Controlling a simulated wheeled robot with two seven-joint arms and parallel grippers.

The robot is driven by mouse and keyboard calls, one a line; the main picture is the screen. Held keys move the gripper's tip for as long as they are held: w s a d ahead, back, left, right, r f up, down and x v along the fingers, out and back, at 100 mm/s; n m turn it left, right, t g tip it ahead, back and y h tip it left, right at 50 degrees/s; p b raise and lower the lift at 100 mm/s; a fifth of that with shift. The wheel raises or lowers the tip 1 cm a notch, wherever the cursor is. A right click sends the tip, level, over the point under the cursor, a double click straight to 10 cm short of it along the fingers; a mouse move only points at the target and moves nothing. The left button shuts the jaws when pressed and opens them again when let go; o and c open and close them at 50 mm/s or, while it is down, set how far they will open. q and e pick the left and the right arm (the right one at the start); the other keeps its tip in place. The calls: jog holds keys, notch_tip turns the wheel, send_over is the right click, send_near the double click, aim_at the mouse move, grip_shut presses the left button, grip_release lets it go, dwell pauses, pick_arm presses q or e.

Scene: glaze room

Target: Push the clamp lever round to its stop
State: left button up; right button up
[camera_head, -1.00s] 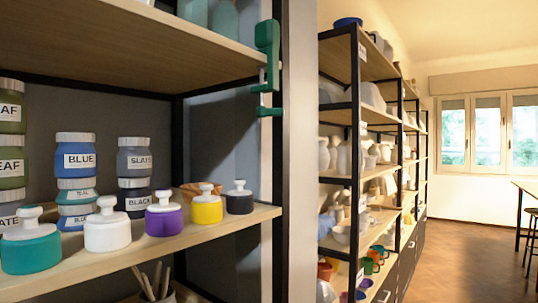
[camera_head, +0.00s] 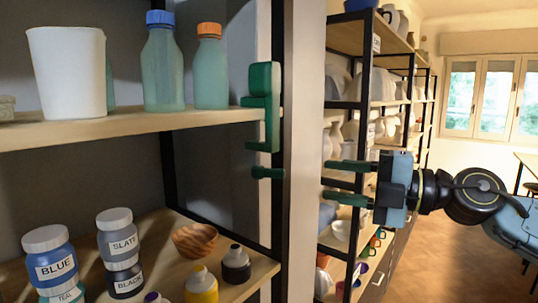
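The green clamp (camera_head: 263,105) is fixed at the right end of the upper shelf board, beside the dark upright post. A smaller green piece (camera_head: 267,172) shows just below it; I cannot tell whether this is the lever. My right gripper (camera_head: 326,181) comes in from the right with its two green fingers pointing left. The fingers are apart with nothing between them. In the picture it is right of the clamp and slightly lower, with the pale post between them. My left gripper is not in view.
The upper shelf (camera_head: 150,124) bears a white cup (camera_head: 68,72) and two teal bottles, one with a blue cap (camera_head: 163,65), one orange (camera_head: 210,70). Below are labelled jars and a wooden bowl (camera_head: 194,240). A pottery rack (camera_head: 368,100) stands behind my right gripper.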

aim_at(275, 172)
jog(key=p+x, duration=0.3)
jog(key=x, duration=0.9)
jog(key=shift+s+r, duration=0.1)
jog(key=shift+r, duration=0.05)
jog(key=shift+w+a, duration=0.3)
jog(key=shift+a, duration=0.3)
jog(key=shift+c, duration=0.5)
grip_shut()
